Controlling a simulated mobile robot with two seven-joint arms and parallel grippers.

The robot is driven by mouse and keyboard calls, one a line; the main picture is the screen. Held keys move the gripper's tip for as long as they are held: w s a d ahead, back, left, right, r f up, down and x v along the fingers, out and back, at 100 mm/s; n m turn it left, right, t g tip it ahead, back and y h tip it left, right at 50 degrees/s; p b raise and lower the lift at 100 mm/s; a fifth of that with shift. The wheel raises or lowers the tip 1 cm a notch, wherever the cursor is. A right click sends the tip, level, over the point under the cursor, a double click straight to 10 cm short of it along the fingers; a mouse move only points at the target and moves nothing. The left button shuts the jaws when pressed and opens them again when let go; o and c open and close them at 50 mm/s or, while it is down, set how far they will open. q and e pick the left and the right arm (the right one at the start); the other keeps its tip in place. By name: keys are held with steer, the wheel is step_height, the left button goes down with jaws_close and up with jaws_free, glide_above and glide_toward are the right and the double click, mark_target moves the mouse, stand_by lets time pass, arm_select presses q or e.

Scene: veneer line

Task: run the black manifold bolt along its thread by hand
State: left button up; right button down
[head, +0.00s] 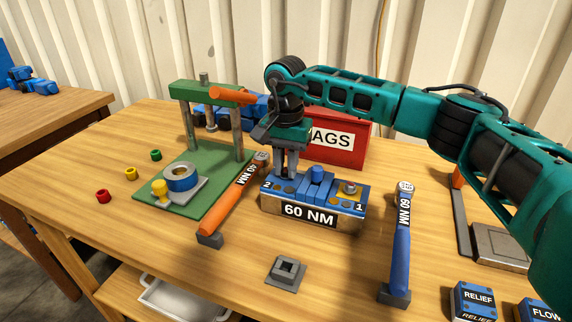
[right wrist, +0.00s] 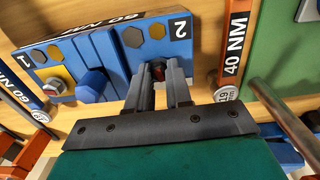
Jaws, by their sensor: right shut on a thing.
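The blue manifold block (head: 315,186) sits on a wooden base marked 60 NM, with a 2 at its left end and a 1 at its right. My right gripper (head: 287,176) points down at the end marked 2, shut on the black manifold bolt. The fingers hide most of that bolt; the right wrist view shows only a small dark and reddish bit between the fingertips (right wrist: 163,72). A silver bolt (head: 350,187) stands at the end marked 1. My left gripper is not in view.
An orange wrench (head: 228,205) lies left of the block and a blue 60 NM wrench (head: 402,240) right of it. A green press (head: 205,87) stands back left, and a red box (head: 345,150) behind the block. A grey square piece (head: 286,273) lies in front.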

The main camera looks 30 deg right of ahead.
mark_target(286, 172)
steer(key=n, duration=0.5)
steer(key=shift+n, duration=0.3)
steer(key=n, duration=0.5)
steer(key=shift+n+b, duration=0.35)
steer(key=shift+n, duration=0.05)
steer(key=c, duration=1)
jaws_free()
steer(key=shift+c, duration=0.2)
steer(key=shift+r, duration=0.15)
step_height(286, 172, up, 13)
steer(key=shift+f, duration=0.2)
